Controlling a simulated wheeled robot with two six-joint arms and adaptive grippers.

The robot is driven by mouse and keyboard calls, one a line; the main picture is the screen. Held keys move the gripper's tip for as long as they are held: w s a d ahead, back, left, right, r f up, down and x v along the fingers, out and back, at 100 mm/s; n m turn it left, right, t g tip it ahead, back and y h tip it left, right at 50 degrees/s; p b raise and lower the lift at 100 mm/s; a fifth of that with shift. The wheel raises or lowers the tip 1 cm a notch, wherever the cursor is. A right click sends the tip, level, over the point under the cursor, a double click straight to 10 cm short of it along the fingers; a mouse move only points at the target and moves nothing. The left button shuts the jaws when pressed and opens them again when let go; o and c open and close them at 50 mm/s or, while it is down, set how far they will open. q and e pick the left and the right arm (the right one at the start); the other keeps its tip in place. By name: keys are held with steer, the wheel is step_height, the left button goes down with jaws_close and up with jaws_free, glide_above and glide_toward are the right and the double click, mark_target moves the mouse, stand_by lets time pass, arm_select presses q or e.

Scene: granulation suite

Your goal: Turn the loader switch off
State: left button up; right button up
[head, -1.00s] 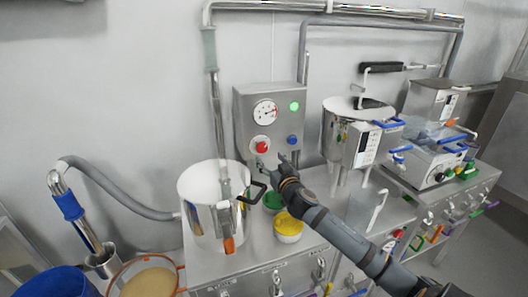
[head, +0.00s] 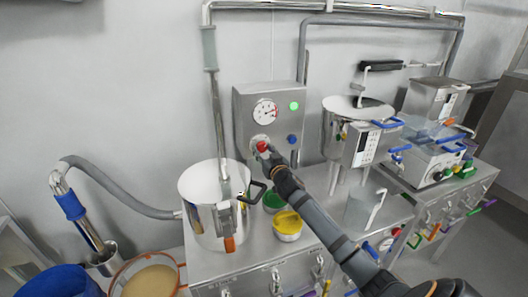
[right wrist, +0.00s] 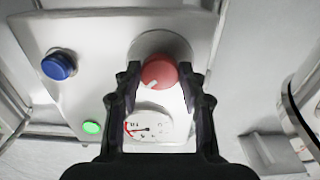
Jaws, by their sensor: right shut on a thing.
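The loader switch looks to be the round red knob (head: 262,146) on the front of a grey control box (head: 243,118). In the right wrist view the knob (right wrist: 160,72) has a pale pointer mark slanting toward the lower left of that picture. My right gripper (head: 267,154) is at the knob. Its fingers (right wrist: 157,84) are shut on the knob from both sides. A green lamp (head: 294,106) is lit on the box, and it also shows in the right wrist view (right wrist: 91,127). My left gripper is not in view.
A dial gauge (head: 265,111) and a blue button (head: 292,139) share the box front. A steel hopper (head: 340,125) stands to the right. Pipes run along the wall.

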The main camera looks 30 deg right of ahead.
steer(key=shift+c, duration=0.8)
steer(key=shift+n, duration=0.4)
steer(key=shift+r+n+p, duration=0.1)
steer(key=shift+n+p, duration=0.6)
steer(key=shift+n, duration=0.3)
steer(key=n+p, duration=0.3)
steer(key=n, duration=0.3)
steer(key=shift+d, duration=0.1)
steer(key=n+p, duration=0.2)
steer(key=n, duration=0.2)
steer(key=shift+n, duration=0.4)
steer(key=n+p, duration=0.1)
steer(key=n, duration=0.3)
steer(key=shift+n+p, duration=0.3)
